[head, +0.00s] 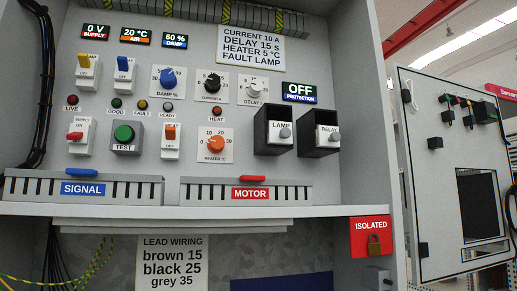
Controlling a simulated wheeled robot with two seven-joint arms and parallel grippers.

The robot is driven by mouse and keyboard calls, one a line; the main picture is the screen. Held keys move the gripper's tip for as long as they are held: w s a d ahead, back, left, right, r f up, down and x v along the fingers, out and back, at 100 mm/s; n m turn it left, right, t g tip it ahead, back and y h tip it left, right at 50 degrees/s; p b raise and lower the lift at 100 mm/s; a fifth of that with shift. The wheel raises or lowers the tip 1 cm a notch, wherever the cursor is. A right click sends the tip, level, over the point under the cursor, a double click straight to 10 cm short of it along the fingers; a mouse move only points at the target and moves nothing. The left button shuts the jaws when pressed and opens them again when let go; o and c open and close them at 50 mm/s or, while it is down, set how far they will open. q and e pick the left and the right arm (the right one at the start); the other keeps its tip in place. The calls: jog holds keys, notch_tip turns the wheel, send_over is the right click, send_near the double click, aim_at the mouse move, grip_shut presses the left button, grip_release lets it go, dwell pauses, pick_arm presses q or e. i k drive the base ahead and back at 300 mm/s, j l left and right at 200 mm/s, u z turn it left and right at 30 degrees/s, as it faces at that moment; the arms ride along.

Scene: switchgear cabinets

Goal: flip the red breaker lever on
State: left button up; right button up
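A breaker with a red lever (75,136) sits at the lower left of the panel, in the head view. Its white body (82,148) carries a label that seems to read "SUPPLY" and "ON". The supply display (95,31) reads 0 V. Neither of my grippers is in view, and nothing covers the breaker.
A grey test box (126,136) with a green button and an orange-red switch (170,136) stand right of the breaker. Yellow (84,62) and blue (123,65) levers are above. A ledge (340,211) juts out below. Black cables (44,90) hang at left.

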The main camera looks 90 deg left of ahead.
aim_at(75, 136)
jog(key=u, duration=3.85)
